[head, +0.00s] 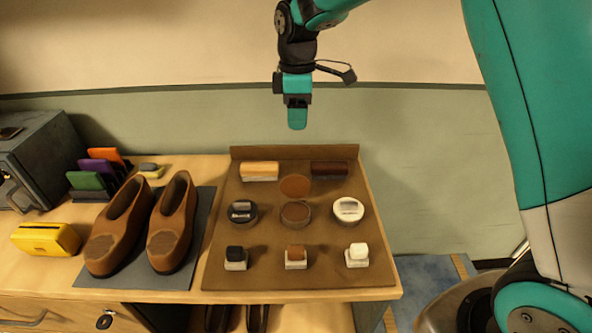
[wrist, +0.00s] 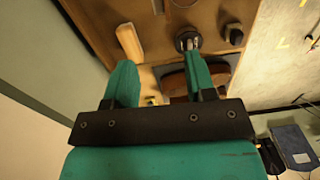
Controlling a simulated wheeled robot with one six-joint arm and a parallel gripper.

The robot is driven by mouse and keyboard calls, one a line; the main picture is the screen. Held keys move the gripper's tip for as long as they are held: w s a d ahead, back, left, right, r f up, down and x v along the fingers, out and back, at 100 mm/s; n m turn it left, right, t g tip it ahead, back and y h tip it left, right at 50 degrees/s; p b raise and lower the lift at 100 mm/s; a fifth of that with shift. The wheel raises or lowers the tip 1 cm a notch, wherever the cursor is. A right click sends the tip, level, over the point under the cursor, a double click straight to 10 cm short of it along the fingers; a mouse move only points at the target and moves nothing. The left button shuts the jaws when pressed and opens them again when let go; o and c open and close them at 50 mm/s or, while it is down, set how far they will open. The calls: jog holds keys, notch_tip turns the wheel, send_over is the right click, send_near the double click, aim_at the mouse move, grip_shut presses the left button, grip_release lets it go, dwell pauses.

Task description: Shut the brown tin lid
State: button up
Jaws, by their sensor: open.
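The brown tin (head: 295,213) sits in the middle of the brown board, open. Its round brown lid (head: 295,185) stands raised at the tin's back edge. My gripper (head: 297,122) is high above and behind the board, fingers pointing down, apart from the lid. In the wrist view my gripper (wrist: 160,68) has its two teal fingers spread with nothing between them.
A black tin (head: 242,212) and a white tin (head: 348,210) flank the brown tin. Two brushes (head: 259,171) (head: 329,168) lie behind; several small applicators (head: 296,257) stand in front. Brown shoes (head: 172,225) stand on a grey mat at left. Air above the board is clear.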

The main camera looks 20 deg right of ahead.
aim_at(296, 177)
notch_tip(296, 177, down, 18)
jog(key=p, duration=0.4)
jog(key=shift+s+r, duration=0.1)
jog(key=shift+r, duration=0.1)
jog(key=shift+a, duration=0.1)
grip_shut()
